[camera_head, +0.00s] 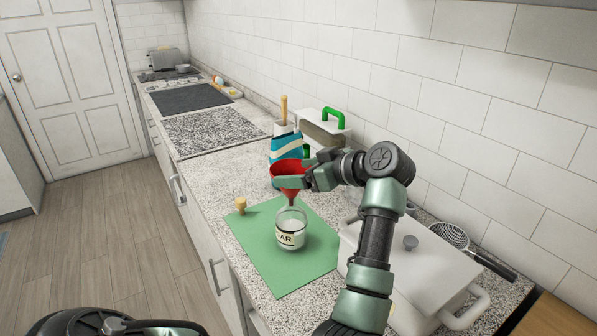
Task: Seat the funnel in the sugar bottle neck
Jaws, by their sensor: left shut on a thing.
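A red funnel (288,168) is upright, wide mouth up, directly above the sugar bottle in the head view. My left gripper (292,183) is shut on the funnel at its side. The glass sugar bottle (291,237) stands upright on a green mat (263,262), with a label ending in "AR" and pale contents. The funnel's narrow lower end meets the bottle's neck in the picture; I cannot tell how far it is inside or whether it rests there. My right gripper is not in view.
A white pot (424,273) with a lid stands right of the mat, with a strainer (455,238) behind it. A blue and white bag (286,142) and a container with a green handle (325,125) stand behind the funnel. The mat's front part is clear.

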